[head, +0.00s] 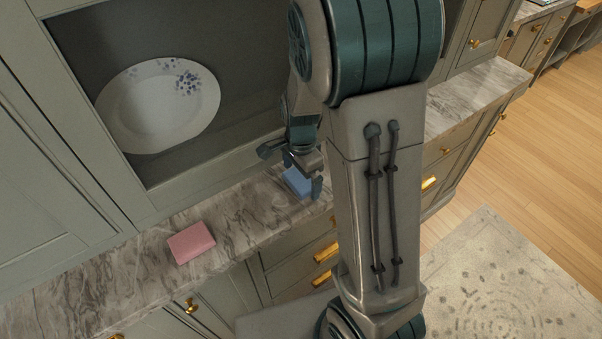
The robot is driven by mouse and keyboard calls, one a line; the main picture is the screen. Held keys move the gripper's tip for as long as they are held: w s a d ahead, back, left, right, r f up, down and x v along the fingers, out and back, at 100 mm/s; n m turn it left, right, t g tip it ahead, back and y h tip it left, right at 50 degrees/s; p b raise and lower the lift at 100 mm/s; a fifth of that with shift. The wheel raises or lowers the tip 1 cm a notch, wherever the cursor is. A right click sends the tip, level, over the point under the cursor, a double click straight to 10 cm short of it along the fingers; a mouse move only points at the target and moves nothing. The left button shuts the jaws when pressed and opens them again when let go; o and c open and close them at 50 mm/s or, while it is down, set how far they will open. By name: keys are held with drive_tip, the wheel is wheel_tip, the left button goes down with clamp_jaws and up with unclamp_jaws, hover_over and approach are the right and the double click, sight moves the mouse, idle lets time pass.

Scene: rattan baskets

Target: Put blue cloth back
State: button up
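The blue cloth (295,182), a small folded block, is on or just above the marble counter in the head view, partly hidden by my gripper. My gripper (302,173) is right at the cloth, pointing down, with one finger in front of the cloth's right side and the other near its far left edge. The fingers are apart, but I cannot tell whether they press on the cloth or only stand around it.
A pink folded cloth (191,243) lies on the marble counter (110,275) to the left. A white plate with blue flowers (158,106) leans in the cabinet niche behind. Drawers with gold handles are below the counter. Open wood floor (480,175) and a rug (520,285) are at right.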

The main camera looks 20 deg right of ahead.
sight(301, 178)
drive_tip(key=shift+r, duration=0.1)
wheel_tip(301, 178, up, 11)
drive_tip(key=s+r+n+t, duration=0.1)
drive_tip(key=s+r+n, duration=0.1)
drive_tip(key=s+n, duration=0.5)
drive_tip(key=s+r+n+t, duration=0.2)
drive_tip(key=s+n, duration=0.5)
drive_tip(key=shift+s+r+n, duration=0.2)
drive_tip(key=shift+r+n, duration=0.1)
drive_tip(key=shift+r, duration=0.1)
drive_tip(key=shift+d, duration=0.1)
idle(0.7)
